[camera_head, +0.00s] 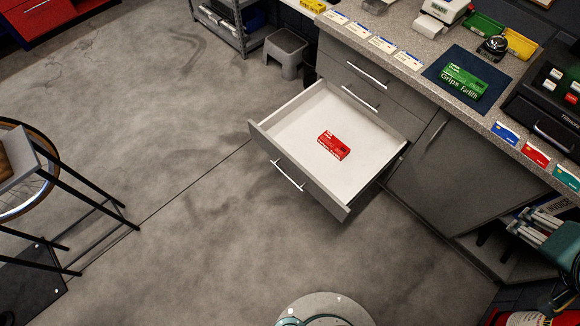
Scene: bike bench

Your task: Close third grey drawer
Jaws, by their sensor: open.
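The third grey drawer (298,175) is pulled far out of the counter unit, below two shut grey drawers. It has a grey front with a silver bar handle (287,175) and a white inside. A red box (333,145) lies in it. My gripper (518,222) is at the right edge, open and empty, with its silver fingers pointing left. It is well apart from the drawer, to its right and lower in the picture. Part of my arm is cut off by the picture edge.
The counter (418,70) holds a green box (464,82) on a dark mat, cards and a black cash register. A grey cabinet door (440,175) is right of the drawer. A stool (286,52) stands behind. The floor before the drawer is clear.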

